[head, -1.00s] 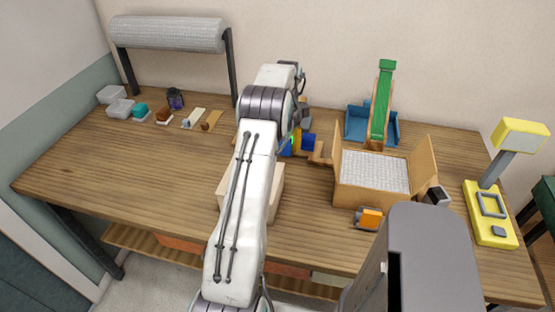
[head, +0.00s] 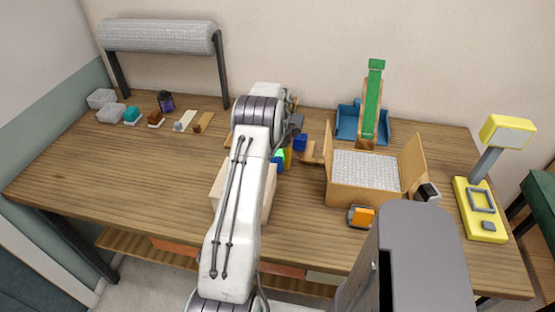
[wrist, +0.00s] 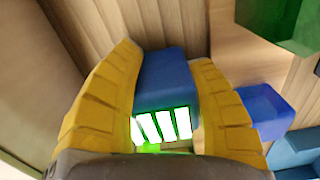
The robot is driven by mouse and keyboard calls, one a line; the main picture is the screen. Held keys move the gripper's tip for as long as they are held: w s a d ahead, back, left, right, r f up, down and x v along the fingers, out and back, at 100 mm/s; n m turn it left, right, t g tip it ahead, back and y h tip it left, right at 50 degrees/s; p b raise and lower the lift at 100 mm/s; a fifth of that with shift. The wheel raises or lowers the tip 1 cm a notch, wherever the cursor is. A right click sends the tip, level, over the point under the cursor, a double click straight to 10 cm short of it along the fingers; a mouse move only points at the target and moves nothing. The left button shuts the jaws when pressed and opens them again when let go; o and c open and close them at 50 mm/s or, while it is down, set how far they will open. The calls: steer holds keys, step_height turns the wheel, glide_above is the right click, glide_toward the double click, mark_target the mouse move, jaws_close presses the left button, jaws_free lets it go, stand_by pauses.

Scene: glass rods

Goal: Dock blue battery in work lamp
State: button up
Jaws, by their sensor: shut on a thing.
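The blue battery (wrist: 165,78) is between the yellow ridged fingers of my gripper (wrist: 158,100) in the wrist view, with lit green bars on its near face. In the head view the battery (head: 278,161) shows small beside my arm, which hides most of my gripper. My gripper is shut on it. Whether the battery touches the table is hard to tell. The yellow work lamp (head: 463,198) stands at the right end of the table, far from my gripper. Its base has a raised square frame (head: 482,200), and its head (head: 508,131) is tilted up on a grey post.
A second blue block (head: 300,142) sits just behind the battery. An open padded box (head: 345,193), an orange-and-grey item (head: 362,216) and a dark block (head: 428,192) lie between my gripper and the lamp. A green ramp (head: 372,100) stands behind. The table's left front is clear.

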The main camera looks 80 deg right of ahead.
steer(key=shift+f, duration=0.1)
steer(key=o, duration=1.2)
step_height(320, 180, up, 12)
steer(key=shift+a+r+b, duration=0.1)
steer(key=shift+r+b, duration=0.05)
steer(key=shift+b, duration=0.4)
